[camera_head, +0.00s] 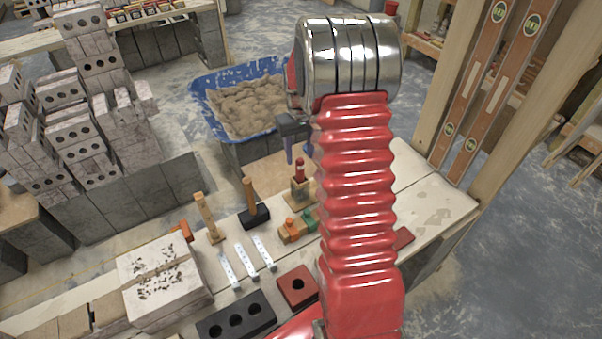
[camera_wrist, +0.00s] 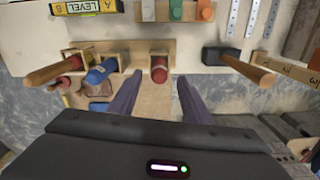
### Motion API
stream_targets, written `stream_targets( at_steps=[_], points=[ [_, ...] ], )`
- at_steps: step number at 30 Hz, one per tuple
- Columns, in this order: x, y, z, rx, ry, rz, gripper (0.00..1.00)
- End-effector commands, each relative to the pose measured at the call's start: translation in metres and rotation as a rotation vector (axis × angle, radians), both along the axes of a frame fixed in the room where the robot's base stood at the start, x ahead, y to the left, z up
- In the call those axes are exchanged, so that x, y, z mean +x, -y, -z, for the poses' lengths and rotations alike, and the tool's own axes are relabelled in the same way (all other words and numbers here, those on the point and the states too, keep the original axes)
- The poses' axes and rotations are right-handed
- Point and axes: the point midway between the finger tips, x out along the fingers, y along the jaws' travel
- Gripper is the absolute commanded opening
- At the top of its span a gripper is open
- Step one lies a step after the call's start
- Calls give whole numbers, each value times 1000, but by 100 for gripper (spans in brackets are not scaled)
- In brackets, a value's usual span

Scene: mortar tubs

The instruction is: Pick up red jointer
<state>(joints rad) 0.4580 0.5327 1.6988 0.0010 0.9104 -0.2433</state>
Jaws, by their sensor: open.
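A red-handled tool (camera_wrist: 159,68), which looks like the red jointer, stands upright in a wooden holder (camera_wrist: 156,100) in the wrist view. It also shows in the head view (camera_head: 300,168), on the bench left of my arm. My gripper (camera_wrist: 160,78) is open and empty, with its two purple fingers on either side of the tool's line in the wrist view. In the head view my gripper (camera_head: 297,150) hangs just above and behind the tool, partly hidden by my arm. I see no contact. The tool's lower part is hidden in the holder.
A rack with several coloured handles (camera_wrist: 175,12) is close by. A hammer (camera_head: 253,208) stands upright to the left. A blue mortar tub (camera_head: 205,92) lies behind.

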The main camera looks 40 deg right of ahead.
Motion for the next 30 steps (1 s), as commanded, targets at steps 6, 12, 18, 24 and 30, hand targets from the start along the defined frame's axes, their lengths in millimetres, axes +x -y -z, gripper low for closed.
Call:
stream_targets(
  at_steps=[6,12,18,24,30],
  points=[
    [0,0,26,0,-2,0,45],
    [0,0,28,0,0,0,45],
    [0,0,29,0,0,0,45],
    [0,0,48,2,-3,0,45],
    [1,1,73,0,-1,0,45]
  ],
)
